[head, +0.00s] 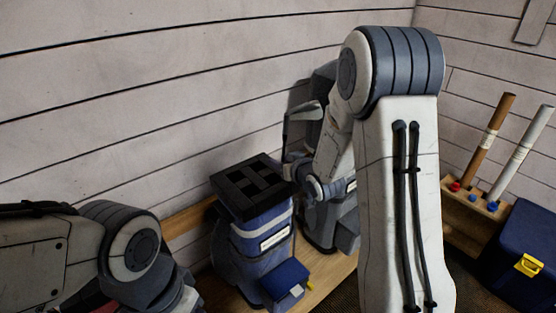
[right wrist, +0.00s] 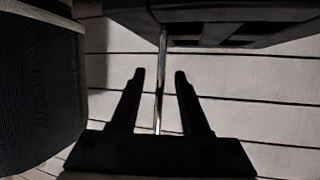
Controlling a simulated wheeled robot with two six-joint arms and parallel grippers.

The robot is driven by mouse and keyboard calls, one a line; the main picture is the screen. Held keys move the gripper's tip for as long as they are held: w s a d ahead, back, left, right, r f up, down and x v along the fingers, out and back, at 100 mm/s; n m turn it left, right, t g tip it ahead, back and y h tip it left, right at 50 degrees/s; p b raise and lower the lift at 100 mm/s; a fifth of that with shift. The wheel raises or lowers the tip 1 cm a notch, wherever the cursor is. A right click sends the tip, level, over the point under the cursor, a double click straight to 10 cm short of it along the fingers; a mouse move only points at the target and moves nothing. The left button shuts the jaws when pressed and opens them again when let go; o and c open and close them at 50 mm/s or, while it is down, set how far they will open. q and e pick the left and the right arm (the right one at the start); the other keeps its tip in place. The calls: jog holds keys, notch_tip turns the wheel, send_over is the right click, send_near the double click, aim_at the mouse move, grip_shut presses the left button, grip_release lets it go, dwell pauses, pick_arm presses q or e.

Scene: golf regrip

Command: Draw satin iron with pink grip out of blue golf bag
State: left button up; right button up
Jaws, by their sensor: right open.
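The blue golf bag (head: 262,240) stands on a wooden base near the wall, with a black divided top. A satin iron (head: 303,113) shows head up beside its top right corner, its thin shaft running down behind my right gripper (head: 291,168). Its lower end and any pink grip are hidden. In the right wrist view my right gripper (right wrist: 159,78) is open, with the bare metal shaft (right wrist: 161,60) between its fingers. The shaft passes close to a dark bag top (right wrist: 240,28). My left gripper is outside the views; only its arm shows at lower left.
A grey bag (head: 343,225) stands right of the blue one, partly behind my right arm. Farther right are a wooden rack (head: 465,213) with brown and white tubes and a dark blue box (head: 525,245) with a yellow latch. The plank wall is close behind.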

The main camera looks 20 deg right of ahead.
jog(key=shift+x, duration=1.15)
grip_shut()
dwell(2.4)
jog(key=shift+r+p, duration=2)
jog(key=shift+r, duration=0.6)
